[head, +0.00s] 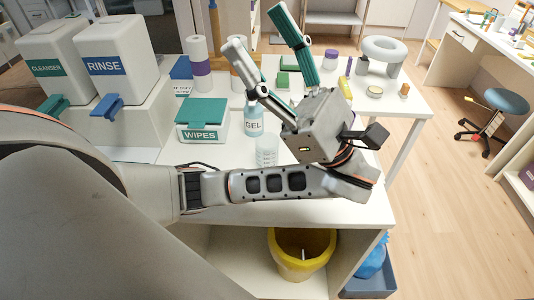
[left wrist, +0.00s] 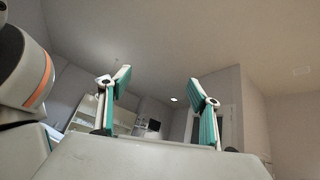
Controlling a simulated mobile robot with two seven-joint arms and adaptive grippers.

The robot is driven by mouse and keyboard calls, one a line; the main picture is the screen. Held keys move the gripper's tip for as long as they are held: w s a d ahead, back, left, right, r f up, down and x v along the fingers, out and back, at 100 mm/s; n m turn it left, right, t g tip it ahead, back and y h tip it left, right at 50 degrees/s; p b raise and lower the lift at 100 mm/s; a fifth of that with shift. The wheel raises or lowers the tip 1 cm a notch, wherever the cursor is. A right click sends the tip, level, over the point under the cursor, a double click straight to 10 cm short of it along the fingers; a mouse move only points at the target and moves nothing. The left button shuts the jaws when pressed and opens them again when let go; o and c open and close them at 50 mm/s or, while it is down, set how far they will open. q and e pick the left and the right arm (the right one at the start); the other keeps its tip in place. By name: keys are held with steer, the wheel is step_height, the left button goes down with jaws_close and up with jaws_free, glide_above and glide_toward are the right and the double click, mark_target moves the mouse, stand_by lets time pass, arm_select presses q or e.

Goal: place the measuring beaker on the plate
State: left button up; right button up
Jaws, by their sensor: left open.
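A clear measuring beaker (head: 266,150) stands upright on the white counter, just in front of the gel bottle. My left gripper (head: 257,28) is open and empty, its teal-padded fingers raised and pointing up and away beyond the beaker. The gripper body is right of the beaker and my left forearm crosses just in front of it. In the left wrist view the open fingers (left wrist: 158,82) show only walls, ceiling and a shelf behind them. I cannot make out a plate. My right gripper is not in view.
A wipes box (head: 203,120), a gel bottle (head: 254,122) and rinse (head: 108,62) and cleanser (head: 55,62) dispensers stand on the counter. A second white table (head: 400,106) behind holds small items. A yellow bin (head: 300,262) sits below. Open floor lies right.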

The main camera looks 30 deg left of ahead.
mark_target(264, 136)
arm_select(q)
steer(key=w+a+f+m+t+h, duration=0.3)
steer(key=w+f+m+t+h, duration=0.3)
steer(key=t, duration=0.3)
steer(key=w+a+f+m+t+h, duration=0.25)
steer(key=w+f+m+t, duration=0.25)
steer(key=f+m+t, duration=0.3)
step_height(264, 136, down, 18)
steer(key=d+n+g+h, duration=0.1)
steer(key=h, duration=0.7)
steer(key=shift+p+x, duration=0.75)
steer(key=shift+x, duration=3.1)
steer(key=shift+d+f, duration=0.1)
steer(key=shift+f, duration=0.05)
steer(key=c, duration=1.3)
steer(key=shift+c, duration=0.2)
